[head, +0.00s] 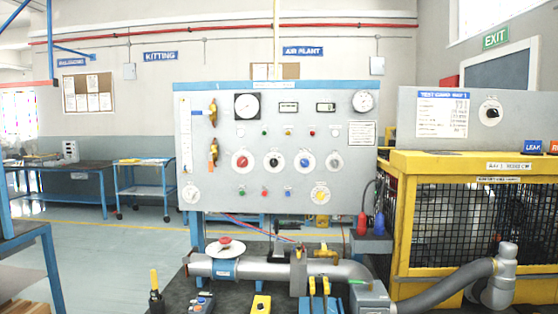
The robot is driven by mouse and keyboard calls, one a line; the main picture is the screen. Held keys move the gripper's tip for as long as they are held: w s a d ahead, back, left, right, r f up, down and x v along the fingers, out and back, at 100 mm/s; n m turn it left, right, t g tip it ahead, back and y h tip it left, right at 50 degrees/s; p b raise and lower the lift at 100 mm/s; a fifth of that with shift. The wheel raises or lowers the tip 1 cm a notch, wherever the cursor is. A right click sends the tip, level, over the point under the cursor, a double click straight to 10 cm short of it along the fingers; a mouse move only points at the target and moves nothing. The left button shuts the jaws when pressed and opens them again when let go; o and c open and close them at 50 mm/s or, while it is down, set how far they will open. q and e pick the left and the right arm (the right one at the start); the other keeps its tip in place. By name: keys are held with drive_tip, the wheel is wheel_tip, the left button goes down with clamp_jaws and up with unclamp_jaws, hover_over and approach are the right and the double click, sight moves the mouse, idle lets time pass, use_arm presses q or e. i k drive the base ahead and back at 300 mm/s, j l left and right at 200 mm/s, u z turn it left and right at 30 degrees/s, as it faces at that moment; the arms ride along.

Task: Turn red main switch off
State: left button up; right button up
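The grey control panel (220,130) stands upright at the middle of the head view, behind the bench. A red rotary knob (242,161) on a round white plate is at the left of a row of knobs on it. It looks like the red main switch; its label and exact setting are too small to read. Beside it in the row are a black knob (274,161), a blue knob (305,161) and a grey knob (335,161). Neither of my grippers shows, and nothing is seen touching the red knob.
In front of the panel, a grey pipe (262,271) with a red-topped handwheel (224,245) and yellow-handled valves (326,252) lies across the bench. A yellow box (261,304) stands at the front. A yellow cage (393,220) is at right. Open floor (140,260) lies at left.

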sight(242, 162)
drive_tip(key=i+u, duration=0.35)
drive_tip(key=i+l+u, duration=0.1)
drive_tip(key=i+u, duration=0.2)
drive_tip(key=i, duration=0.2)
